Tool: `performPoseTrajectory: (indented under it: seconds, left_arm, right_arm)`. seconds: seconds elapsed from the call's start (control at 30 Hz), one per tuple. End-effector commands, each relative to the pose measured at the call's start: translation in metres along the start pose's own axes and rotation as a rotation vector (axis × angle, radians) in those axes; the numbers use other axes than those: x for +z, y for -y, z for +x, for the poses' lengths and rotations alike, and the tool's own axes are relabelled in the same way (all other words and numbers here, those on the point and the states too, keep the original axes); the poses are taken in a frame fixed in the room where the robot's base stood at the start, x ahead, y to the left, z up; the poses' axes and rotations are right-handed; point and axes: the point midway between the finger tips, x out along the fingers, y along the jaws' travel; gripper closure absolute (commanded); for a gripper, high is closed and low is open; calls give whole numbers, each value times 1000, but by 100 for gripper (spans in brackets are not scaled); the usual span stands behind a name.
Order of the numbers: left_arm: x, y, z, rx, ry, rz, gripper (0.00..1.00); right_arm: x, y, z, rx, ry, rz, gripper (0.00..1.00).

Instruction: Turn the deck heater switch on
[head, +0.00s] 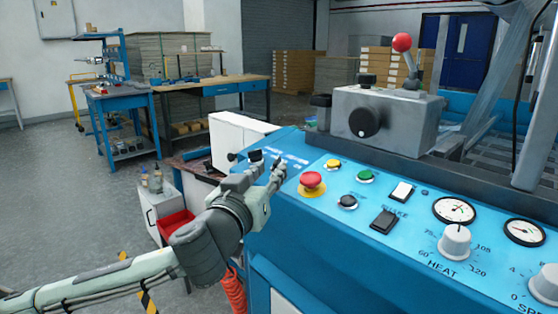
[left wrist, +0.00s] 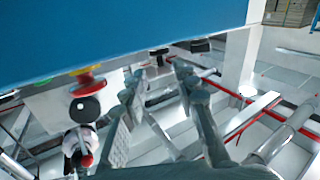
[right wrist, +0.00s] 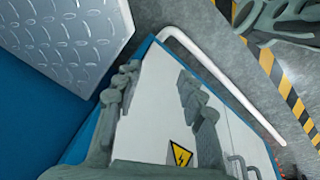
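The blue control panel (head: 290,228) carries a white rocker switch (head: 402,191) and a black rocker switch (head: 384,221). Their labels are too small to read, so I cannot tell which is the deck heater switch. A white HEAT knob (head: 455,243) sits right of them. My left gripper (head: 266,165) is at the panel's far left end, left of the red mushroom button and well apart from both rockers. It is open and empty in the left wrist view (left wrist: 160,78). My right gripper (right wrist: 157,82) is open and empty, over a white cabinet door; the head view does not show it.
The red mushroom button (head: 312,180), yellow button (head: 333,164), green button (head: 365,176) and black button (head: 347,202) lie between my left gripper and the rockers. A grey box (head: 395,120) with a red-balled lever stands behind. Gauges (head: 454,210) and a SPEED knob (head: 545,285) are at right.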

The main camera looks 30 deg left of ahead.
Motion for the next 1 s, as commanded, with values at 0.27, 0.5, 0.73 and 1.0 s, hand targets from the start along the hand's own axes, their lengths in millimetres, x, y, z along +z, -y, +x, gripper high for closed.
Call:
performPoseTrajectory:
  seconds: [0.27,0.5,0.73,1.0]
  left_arm:
    - [-3,2,33,-6,-1,0,71]
    - [-2,2,59,-5,0,1,71]
    - [-1,2,64,-4,0,1,71]
    - [0,2,64,-4,1,1,87]
  right_arm:
    - [-2,-1,-4,-1,1,5,60]
    - [16,0,14,6,18,-20,60]
    - [20,0,19,7,21,-25,60]
    - [20,0,19,7,21,-24,60]
